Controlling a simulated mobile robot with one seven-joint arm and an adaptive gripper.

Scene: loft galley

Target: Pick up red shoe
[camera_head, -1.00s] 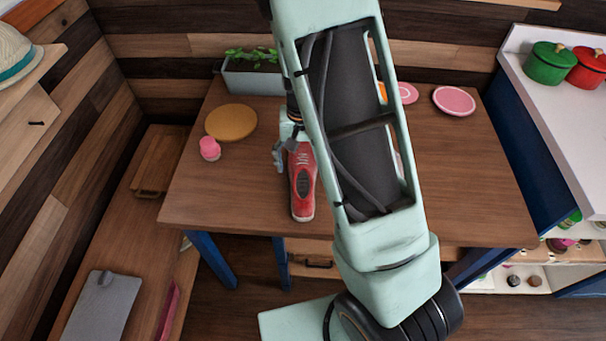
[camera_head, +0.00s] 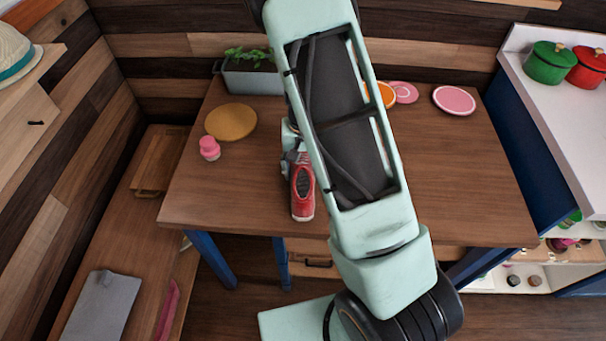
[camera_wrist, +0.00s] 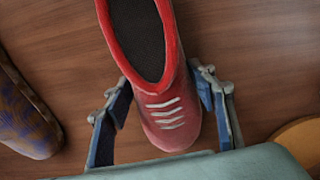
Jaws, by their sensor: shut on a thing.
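The red shoe (camera_head: 303,203) is on the wooden table, left of my arm, its heel toward the table's front edge. In the wrist view the red shoe (camera_wrist: 172,118) shows its white laces and dark opening. My gripper (camera_wrist: 163,92) has one blue-grey finger on each side of the shoe's front part and is shut on it. In the head view my gripper (camera_head: 294,158) is partly hidden by my arm, and the shoe's toe is covered. I cannot tell whether the shoe is clear of the table.
A patterned brown shoe (camera_wrist: 27,112) lies beside the red one in the wrist view. The table's right part is clear.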

